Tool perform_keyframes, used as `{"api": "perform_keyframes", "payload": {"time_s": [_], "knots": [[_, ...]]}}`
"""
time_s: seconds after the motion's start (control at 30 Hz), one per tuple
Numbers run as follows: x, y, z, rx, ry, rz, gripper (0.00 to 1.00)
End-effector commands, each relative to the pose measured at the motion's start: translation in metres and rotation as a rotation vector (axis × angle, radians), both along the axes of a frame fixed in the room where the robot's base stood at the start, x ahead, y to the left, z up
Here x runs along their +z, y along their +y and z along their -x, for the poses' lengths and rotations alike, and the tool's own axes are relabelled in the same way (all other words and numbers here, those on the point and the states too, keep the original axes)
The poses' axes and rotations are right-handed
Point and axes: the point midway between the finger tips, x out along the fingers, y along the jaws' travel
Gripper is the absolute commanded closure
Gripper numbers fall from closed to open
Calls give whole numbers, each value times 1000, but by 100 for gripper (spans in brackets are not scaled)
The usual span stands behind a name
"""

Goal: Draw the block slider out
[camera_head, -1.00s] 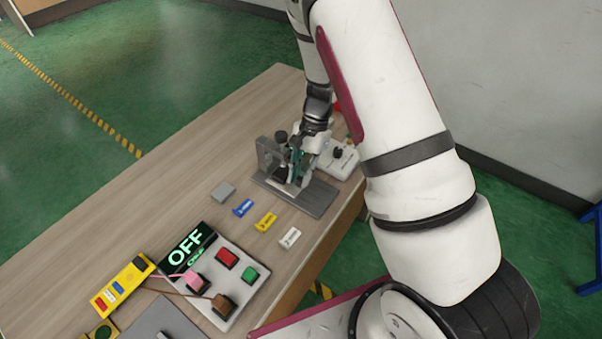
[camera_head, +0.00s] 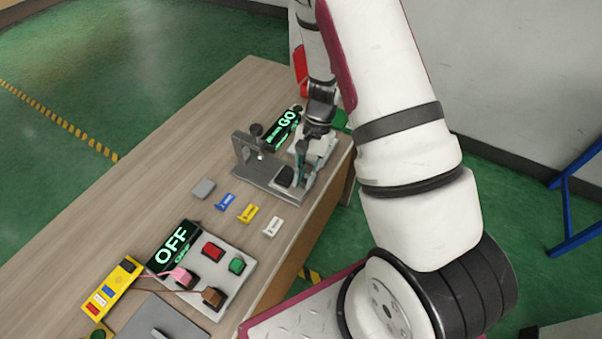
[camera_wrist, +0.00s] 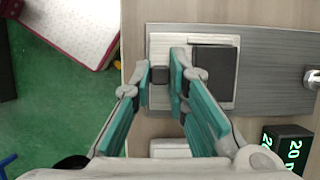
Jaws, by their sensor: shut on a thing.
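The block slider is a dark block (camera_wrist: 213,75) on a pale plate, set on the grey metal base (camera_wrist: 275,70) in the wrist view. In the head view the dark block (camera_head: 285,177) lies on the base (camera_head: 262,182) beside my gripper. My gripper (camera_wrist: 160,70) is shut on a small dark handle (camera_wrist: 159,74) at the slider's outer end, towards the table's edge. In the head view my gripper (camera_head: 301,172) stands over the base's right side and partly hides the slider.
An upright plate (camera_head: 240,153) stands at the base's left end. A green-lit GO display (camera_head: 283,129) stands behind. Blue, yellow (camera_head: 248,213) and white labelled pieces lie in front. A panel with an OFF display (camera_head: 173,247) and buttons is nearer. The table's left side is clear.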

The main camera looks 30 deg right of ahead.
Motion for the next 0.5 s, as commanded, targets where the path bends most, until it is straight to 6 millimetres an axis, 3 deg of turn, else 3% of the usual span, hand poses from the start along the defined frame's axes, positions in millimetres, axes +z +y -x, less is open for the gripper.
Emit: {"api": "perform_keyframes", "payload": {"time_s": [0.07,0.1,0.13,0.5], "knots": [[0,-4,4,-1,7,5,100],[0,-4,5,-1,8,4,78],[0,-4,5,0,9,5,77],[0,-3,3,0,6,3,77]]}}
